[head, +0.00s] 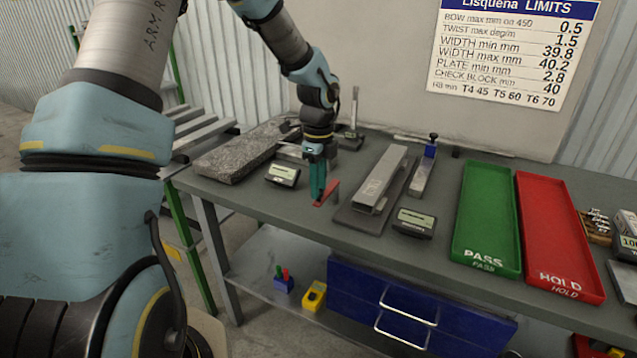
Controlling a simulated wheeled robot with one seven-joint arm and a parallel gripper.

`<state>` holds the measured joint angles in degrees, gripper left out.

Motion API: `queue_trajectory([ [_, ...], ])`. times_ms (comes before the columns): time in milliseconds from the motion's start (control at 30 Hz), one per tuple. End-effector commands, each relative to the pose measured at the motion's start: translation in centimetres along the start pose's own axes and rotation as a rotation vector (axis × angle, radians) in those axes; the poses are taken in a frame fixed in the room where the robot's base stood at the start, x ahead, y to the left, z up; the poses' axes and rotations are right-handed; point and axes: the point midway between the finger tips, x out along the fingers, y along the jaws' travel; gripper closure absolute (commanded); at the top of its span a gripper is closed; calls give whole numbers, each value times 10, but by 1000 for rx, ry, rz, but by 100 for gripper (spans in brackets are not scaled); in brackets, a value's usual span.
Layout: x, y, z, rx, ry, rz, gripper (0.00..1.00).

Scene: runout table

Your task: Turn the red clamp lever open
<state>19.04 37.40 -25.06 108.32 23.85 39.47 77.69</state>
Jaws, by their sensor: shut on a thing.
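The red clamp lever (329,193) is a short red bar at the left side of a dark fixture plate (360,222) on the table. A grey metal profile (383,178) lies on that plate. My gripper (318,199) points down with its teal fingers at the lever's near left end and is shut on the lever. The fingers hide part of the lever, and its pivot is hard to make out.
Small display units stand left (283,174) and right (414,222) of the fixture. A granite slab (238,155) lies at the back left. The green PASS tray (487,215) and red HOLD tray (553,235) lie to the right. Bare table shows in front of the fixture.

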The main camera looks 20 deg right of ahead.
Motion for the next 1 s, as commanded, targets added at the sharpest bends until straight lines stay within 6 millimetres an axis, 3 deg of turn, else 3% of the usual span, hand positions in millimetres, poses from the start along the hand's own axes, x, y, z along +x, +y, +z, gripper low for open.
queue_trajectory([
  [333,0,0,0,0,-1,0,100],
  [367,0,0,0,0,-1,0,65],
  [600,0,0,0,0,0,0,38],
  [867,-1,0,0,0,0,-1,38],
  [1000,-10,-1,1,-2,-1,-3,38],
])
